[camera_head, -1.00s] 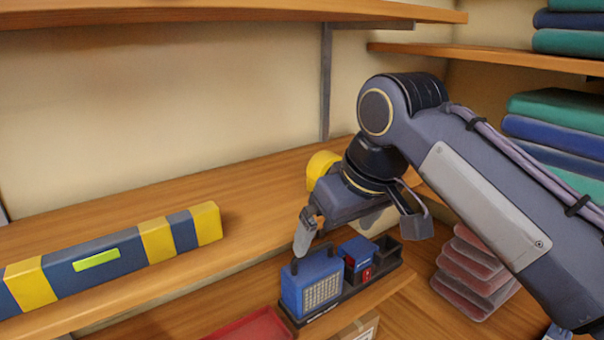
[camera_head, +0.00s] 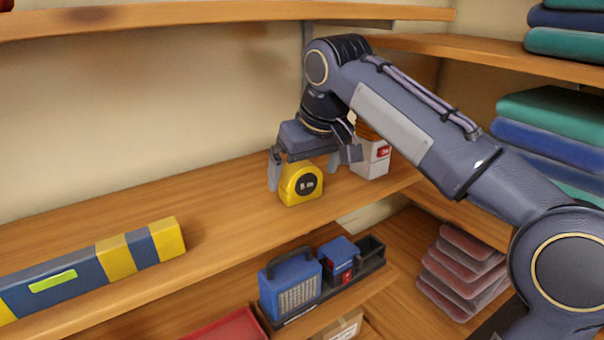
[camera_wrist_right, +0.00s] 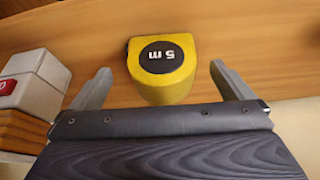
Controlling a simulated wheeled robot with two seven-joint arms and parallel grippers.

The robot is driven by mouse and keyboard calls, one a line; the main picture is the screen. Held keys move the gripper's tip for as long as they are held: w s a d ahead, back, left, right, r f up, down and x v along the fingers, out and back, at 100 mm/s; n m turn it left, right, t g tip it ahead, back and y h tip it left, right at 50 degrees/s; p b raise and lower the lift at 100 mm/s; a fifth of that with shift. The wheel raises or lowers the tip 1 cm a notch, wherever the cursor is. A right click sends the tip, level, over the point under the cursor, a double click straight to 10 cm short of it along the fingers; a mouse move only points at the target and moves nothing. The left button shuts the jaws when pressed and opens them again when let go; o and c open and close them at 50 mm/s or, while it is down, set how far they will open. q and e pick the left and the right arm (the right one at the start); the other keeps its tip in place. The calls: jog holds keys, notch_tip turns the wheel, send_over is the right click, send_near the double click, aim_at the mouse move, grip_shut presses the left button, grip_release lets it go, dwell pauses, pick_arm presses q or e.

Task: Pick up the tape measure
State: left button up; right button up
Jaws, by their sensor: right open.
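The yellow tape measure (camera_head: 301,184) with a black round "5 m" label stands on the wooden shelf in the head view. My right gripper (camera_head: 309,172) is open, directly above and behind it, with one finger left of the tape measure and the other to its right. In the right wrist view the tape measure (camera_wrist_right: 162,68) lies ahead, between the spread fingers of the right gripper (camera_wrist_right: 160,82), with a gap on each side. Neither finger appears to touch it. My left gripper is not in view.
White boxes (camera_head: 371,168) stand on the shelf just right of my gripper; they also show in the wrist view (camera_wrist_right: 32,85). A blue-and-yellow long box (camera_head: 85,272) lies at left. Below are a blue radio-like box (camera_head: 290,285) and a red tray (camera_head: 228,327).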

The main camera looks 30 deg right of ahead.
aim_at(300, 176)
jog(key=shift+w+f+b, duration=0.3)
jog(key=shift+w+f, duration=0.6)
jog(key=shift+f, duration=0.15)
jog(key=shift+w+f, duration=0.1)
jog(key=shift+f, duration=0.25)
jog(key=c, duration=1.1)
jog(key=shift+c, duration=0.8)
jog(key=shift+r, duration=0.15)
